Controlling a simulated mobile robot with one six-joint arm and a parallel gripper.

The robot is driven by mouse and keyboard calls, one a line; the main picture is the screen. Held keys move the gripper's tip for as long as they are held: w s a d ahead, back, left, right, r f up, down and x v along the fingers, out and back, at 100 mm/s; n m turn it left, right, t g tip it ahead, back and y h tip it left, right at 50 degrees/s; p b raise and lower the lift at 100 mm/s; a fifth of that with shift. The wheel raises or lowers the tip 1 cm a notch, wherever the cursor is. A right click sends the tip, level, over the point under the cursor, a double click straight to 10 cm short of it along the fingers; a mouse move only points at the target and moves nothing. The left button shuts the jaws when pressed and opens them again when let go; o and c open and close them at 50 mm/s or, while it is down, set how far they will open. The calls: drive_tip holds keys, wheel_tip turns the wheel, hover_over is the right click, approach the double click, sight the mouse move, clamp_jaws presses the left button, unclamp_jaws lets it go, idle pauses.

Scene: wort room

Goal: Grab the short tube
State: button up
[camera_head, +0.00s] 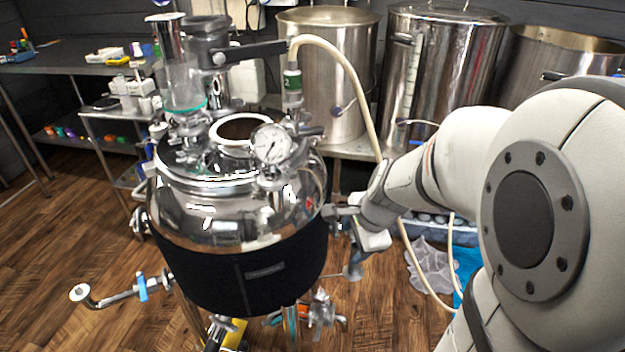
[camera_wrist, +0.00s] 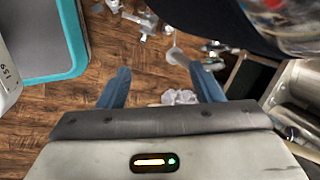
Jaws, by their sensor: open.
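A steel kettle (camera_head: 240,215) with a dark jacket stands upright on legs. A short metal tube with a pale open end (camera_head: 79,293) and a blue-handled valve (camera_head: 142,286) juts from its lower left. Another short metal tube with a round end (camera_wrist: 175,56) shows beyond my fingers in the wrist view, close to the dark jacket. I cannot tell which one the task names. A long pale hose (camera_head: 352,85) curves from the kettle's top fitting behind my arm. My gripper (camera_head: 352,240) is beside the kettle's right side; its fingers (camera_wrist: 162,85) are open with nothing held between them.
Large steel pots (camera_head: 440,75) stand on a low bench behind. A crumpled grey thing (camera_head: 430,265) lies on the wooden floor by a blue item. Shelves with small objects (camera_head: 80,60) are at the left. More valves (camera_head: 320,312) are under the kettle. The left floor is mostly clear.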

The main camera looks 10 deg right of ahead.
drive_tip(key=w+d+f+m+h+b, duration=0.1)
drive_tip(key=w+d+f+m+b, duration=0.2)
drive_tip(key=f+m, duration=0.45)
drive_tip(key=w+d+f+m+b, duration=0.1)
drive_tip(key=d+f+m+b, duration=0.4)
drive_tip(key=f, duration=0.5)
drive_tip(key=w+d+f+m+h+b, duration=0.1)
drive_tip(key=w+d+f+m+b, duration=0.1)
drive_tip(key=f+m+b, duration=0.55)
drive_tip(key=w+f+n, duration=0.1)
drive_tip(key=w+f, duration=0.2)
drive_tip(key=w, duration=0.4)
drive_tip(key=w+f+p, duration=0.1)
drive_tip(key=w+f, duration=0.2)
drive_tip(key=w, duration=0.3)
drive_tip(key=shift+w+n+t, duration=0.3)
drive_tip(key=shift+w+n, duration=0.1)
drive_tip(key=shift+a, duration=0.1)
drive_tip(key=c, duration=1)
